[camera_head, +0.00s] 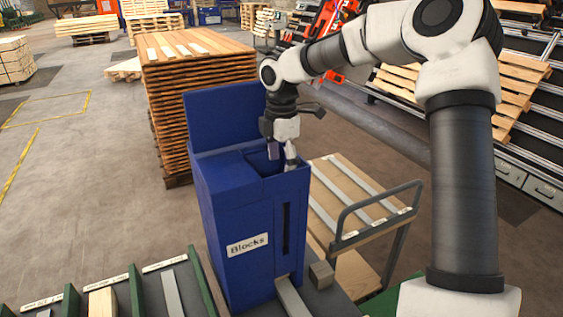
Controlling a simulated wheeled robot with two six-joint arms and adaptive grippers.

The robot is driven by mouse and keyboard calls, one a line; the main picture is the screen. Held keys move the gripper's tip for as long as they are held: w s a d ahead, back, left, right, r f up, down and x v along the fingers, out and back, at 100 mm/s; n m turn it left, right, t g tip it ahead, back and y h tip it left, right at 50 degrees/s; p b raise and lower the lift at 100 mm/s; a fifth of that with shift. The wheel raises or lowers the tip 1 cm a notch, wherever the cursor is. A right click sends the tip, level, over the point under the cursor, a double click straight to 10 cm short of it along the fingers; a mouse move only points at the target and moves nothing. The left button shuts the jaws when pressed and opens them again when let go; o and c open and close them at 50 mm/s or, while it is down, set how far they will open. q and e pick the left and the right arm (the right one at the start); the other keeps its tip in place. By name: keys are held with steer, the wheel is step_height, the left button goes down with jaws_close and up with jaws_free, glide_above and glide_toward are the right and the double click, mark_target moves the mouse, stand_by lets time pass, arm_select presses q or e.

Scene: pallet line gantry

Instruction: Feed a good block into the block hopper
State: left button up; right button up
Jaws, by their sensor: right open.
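The block hopper (225,210) is a tall blue box labelled "Blocks", with a raised back panel, an open top pocket and a dark vertical slot in its front. My right gripper (281,157) points down at the mouth of the top pocket, fingers apart, with no block visible between them. The inside of the pocket is mostly hidden. A small grey-brown block (322,274) sits at the hopper's lower right. A pale wooden block (102,302) lies in a lane at the bottom left. My left gripper is out of view.
Green dividers (137,290) separate the labelled lanes at the front left. A cart (350,190) with pale boards and a grey handle stands right of the hopper. A tall stack of wooden pallets (195,85) is behind it. The floor at left is open.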

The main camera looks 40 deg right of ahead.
step_height(320, 180, up, 12)
stand_by(0.5)
steer(key=shift+f, duration=0.1)
stand_by(0.8)
